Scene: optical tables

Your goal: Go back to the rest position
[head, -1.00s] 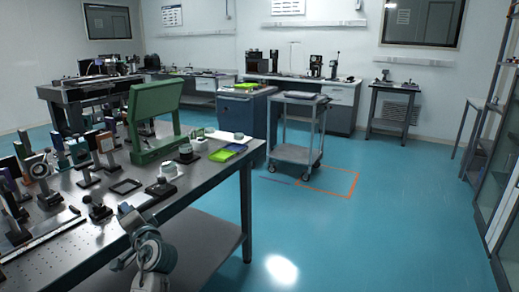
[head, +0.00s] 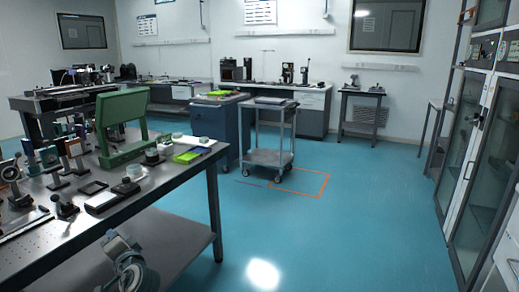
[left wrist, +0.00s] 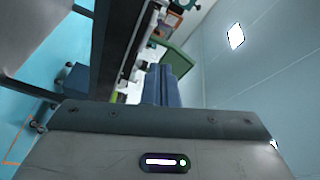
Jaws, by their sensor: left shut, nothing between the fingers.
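My left gripper (head: 108,236) shows low at the left in the head view, beside the front edge of the near optical table (head: 188,178). In the left wrist view its two fingers (left wrist: 161,82) lie together, shut, with nothing seen between them. The dark gripper body with a small lit strip fills the bottom of that view. My right gripper is in neither view.
The near table carries several optical mounts, a green stand (head: 122,125) and a green tray (head: 188,156). A grey trolley (head: 268,158) stands beyond, beside an orange floor outline (head: 327,184). Glass cabinets (head: 485,165) line the right. The blue floor between is open.

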